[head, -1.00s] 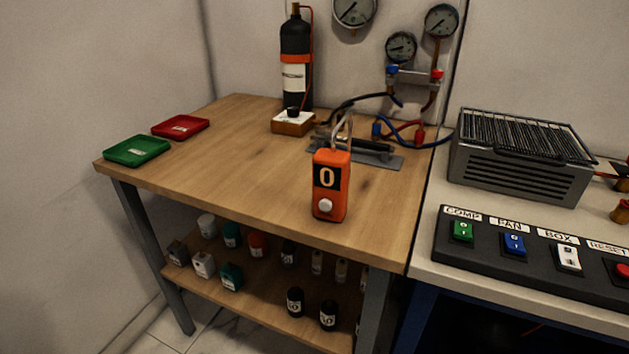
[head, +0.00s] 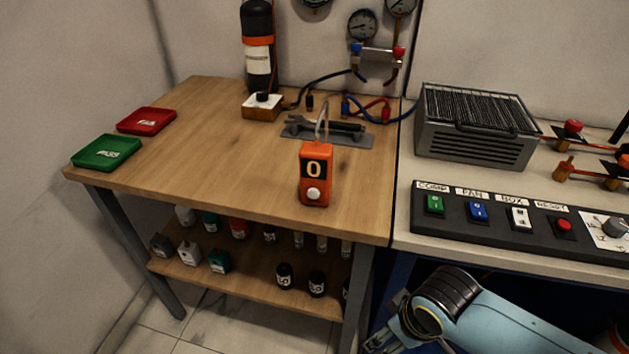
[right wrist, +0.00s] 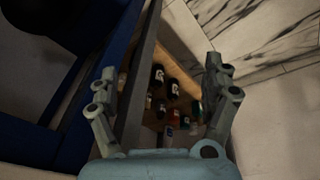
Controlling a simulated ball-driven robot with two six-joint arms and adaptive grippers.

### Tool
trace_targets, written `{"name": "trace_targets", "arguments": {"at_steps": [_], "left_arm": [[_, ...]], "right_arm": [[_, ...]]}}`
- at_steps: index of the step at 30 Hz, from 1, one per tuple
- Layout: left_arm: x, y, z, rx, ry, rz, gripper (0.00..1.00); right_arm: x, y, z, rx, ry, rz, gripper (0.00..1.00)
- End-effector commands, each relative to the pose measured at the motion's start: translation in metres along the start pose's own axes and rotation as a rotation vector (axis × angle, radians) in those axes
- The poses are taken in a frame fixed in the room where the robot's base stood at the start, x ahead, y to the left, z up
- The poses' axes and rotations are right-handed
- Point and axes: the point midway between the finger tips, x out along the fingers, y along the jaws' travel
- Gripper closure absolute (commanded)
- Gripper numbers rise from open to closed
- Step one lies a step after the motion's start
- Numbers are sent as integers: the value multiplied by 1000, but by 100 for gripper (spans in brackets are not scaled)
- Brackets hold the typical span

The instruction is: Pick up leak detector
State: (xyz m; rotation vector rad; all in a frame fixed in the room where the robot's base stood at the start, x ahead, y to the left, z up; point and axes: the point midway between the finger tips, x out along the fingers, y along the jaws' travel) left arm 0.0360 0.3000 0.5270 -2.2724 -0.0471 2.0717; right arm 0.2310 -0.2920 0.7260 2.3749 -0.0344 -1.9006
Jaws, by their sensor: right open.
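The detector is not in the right wrist view. My left gripper is not in view.
A green tray (head: 105,153) and a red tray (head: 147,121) lie at the table's left. Behind the detector are a grey plate with a tool (head: 330,129) and a black cylinder (head: 258,60). A switch panel (head: 500,222) stands right. Bottles (right wrist: 158,75) fill the lower shelf.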

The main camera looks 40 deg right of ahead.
Motion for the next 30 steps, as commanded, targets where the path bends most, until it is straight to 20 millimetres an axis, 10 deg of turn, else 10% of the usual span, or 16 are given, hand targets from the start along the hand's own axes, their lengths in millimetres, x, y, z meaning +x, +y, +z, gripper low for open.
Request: {"name": "trace_targets", "arguments": {"at_steps": [13, 30], "left_arm": [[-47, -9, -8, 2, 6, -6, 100], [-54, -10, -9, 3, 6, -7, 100]], "right_arm": [[-201, 13, -110, 144, 88, 47, 17], [-250, 24, -278, 767, 120, 160, 17]]}}
